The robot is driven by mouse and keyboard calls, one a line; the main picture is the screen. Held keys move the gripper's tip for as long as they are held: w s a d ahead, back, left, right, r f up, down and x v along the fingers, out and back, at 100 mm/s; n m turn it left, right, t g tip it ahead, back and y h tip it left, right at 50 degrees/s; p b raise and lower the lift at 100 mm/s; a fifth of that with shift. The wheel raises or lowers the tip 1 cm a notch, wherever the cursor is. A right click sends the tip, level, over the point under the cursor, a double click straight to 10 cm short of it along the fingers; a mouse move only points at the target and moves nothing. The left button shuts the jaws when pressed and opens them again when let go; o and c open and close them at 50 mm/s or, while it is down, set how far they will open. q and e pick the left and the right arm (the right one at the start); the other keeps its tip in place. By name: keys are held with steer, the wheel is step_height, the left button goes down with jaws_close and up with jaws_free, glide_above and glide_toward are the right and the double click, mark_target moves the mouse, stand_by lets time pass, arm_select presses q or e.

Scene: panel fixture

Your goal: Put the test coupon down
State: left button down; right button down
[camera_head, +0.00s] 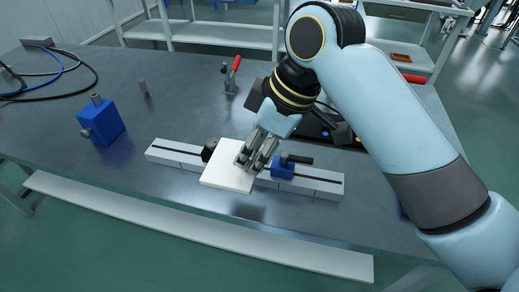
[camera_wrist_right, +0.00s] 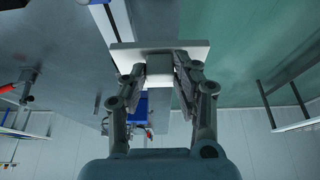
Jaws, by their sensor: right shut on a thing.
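The test coupon is a flat white plate (camera_head: 229,174) in the head view, held over the near side of the grey slotted rail (camera_head: 321,187). My right gripper (camera_head: 247,166) is shut on it, with the fingers pointing down. In the right wrist view the white plate (camera_wrist_right: 128,54) lies across the fingertips, and the gripper (camera_wrist_right: 158,76) closes on a light block-like part at its middle. The plate hides part of the rail. I cannot tell whether it touches the rail. My left gripper is not in view.
A blue clamp (camera_head: 283,171) with a black handle sits on the rail right of the plate. A black knob (camera_head: 209,149) is just behind it. A blue block (camera_head: 101,121) and a red-handled toggle clamp (camera_head: 232,76) stand on the dark table (camera_head: 60,125). Cables (camera_head: 62,88) lie far left.

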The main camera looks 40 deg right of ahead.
steer(key=w+d+f, duration=0.4)
steer(key=w+d, duration=0.1)
steer(key=shift+d+f, duration=0.25)
steer(key=shift+d, duration=0.05)
steer(key=shift+w+d+f, duration=0.1)
steer(key=shift+w+d, duration=0.05)
steer(key=shift+w, duration=0.05)
step_height(320, 180, down, 3)
steer(key=shift+f, duration=0.55)
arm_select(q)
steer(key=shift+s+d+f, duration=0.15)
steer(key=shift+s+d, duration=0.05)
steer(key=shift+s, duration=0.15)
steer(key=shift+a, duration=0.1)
arm_select(e)
steer(key=shift+f, duration=0.1)
steer(key=c, duration=1)
jaws_free()
